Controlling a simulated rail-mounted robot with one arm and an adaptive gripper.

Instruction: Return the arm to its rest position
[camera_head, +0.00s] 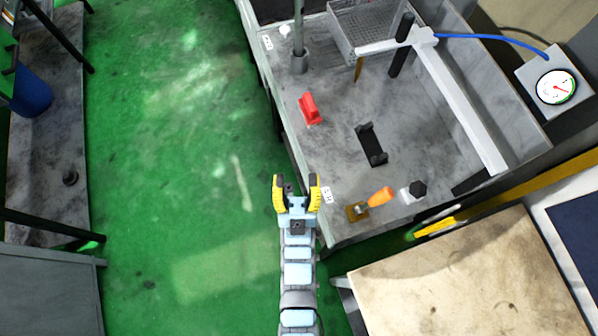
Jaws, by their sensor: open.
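My gripper (297,190) shows near the middle of the head camera view, at the end of my arm, which reaches up from the bottom edge. Its two yellow-and-black fingers are apart with nothing visible between them.
On the bench are a red part (310,108), a black bracket (372,145), an orange-handled tool (370,203) and a black knob (417,188). A gauge (556,87) stands at right. A wooden board (470,275) lies lower right. Open green floor (180,170) is at left.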

